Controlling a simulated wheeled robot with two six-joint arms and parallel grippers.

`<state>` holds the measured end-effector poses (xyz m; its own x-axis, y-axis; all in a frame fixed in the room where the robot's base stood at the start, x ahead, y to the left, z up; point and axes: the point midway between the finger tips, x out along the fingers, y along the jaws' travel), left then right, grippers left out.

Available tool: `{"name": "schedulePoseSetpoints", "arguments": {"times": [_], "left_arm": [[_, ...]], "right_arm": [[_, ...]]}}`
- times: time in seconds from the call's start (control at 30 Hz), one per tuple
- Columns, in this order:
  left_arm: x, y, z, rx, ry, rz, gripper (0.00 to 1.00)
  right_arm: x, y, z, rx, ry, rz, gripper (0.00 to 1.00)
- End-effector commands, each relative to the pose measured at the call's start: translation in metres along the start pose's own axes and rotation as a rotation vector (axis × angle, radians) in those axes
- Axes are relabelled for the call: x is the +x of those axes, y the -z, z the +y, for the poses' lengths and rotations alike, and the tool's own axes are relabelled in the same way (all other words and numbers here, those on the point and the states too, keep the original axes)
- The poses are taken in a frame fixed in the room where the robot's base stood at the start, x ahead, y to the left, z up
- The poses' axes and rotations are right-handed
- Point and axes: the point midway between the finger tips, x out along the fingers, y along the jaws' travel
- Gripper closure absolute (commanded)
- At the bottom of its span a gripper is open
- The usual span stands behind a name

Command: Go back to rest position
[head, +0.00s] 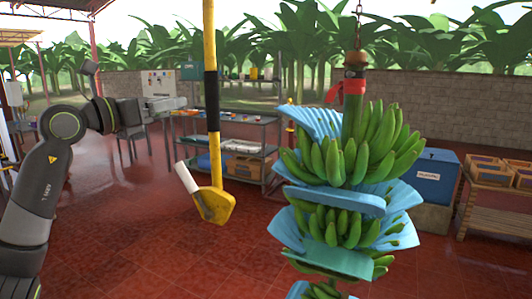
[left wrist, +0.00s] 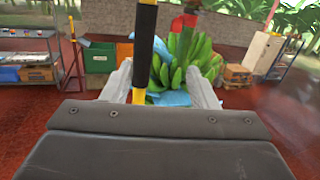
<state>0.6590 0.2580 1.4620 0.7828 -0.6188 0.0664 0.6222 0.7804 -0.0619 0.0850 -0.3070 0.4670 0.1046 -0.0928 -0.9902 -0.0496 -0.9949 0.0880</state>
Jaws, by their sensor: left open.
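My left gripper (head: 168,104) is raised at the left of the head view, pointing right toward a yellow pole (head: 209,50) with a black grip section. Its fingers are open and empty, and they also show in the left wrist view (left wrist: 161,85). There the yellow pole (left wrist: 146,22) appears between the fingertips, apparently beyond them. In the head view a gap shows between the fingertips and the pole. The hanging stem of green bananas (head: 335,160), with blue sheets between its hands, hangs right of the pole. My right gripper is in neither view.
A grey metal shelf (head: 232,118) with small items stands behind the pole. A blue bin (head: 436,176) and a wooden rack with cardboard boxes (head: 488,168) stand at the right. Open red tiled floor (head: 140,245) lies below my left arm.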

Motion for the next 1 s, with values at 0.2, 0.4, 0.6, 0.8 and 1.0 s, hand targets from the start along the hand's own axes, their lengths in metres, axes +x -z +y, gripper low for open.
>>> {"name": "schedulePoseSetpoints", "arguments": {"times": [0.2,0.4,0.6,0.8,1.0], "left_arm": [[-0.002,0.057,-0.039,-0.315,0.209,-0.241,0.47],[-0.037,0.1,-0.041,-0.724,0.272,-0.513,0.47],[-0.09,0.161,-0.011,-1.177,0.165,-0.786,0.47],[-0.154,0.259,0.02,-1.624,-0.116,-1.033,0.47],[-0.231,0.384,0.013,-2.019,-0.567,-1.221,0.47]], "right_arm": [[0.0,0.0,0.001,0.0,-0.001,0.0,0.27],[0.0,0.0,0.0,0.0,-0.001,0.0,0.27],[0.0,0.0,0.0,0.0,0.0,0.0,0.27],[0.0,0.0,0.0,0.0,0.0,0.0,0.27],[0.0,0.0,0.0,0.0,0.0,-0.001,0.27]]}}
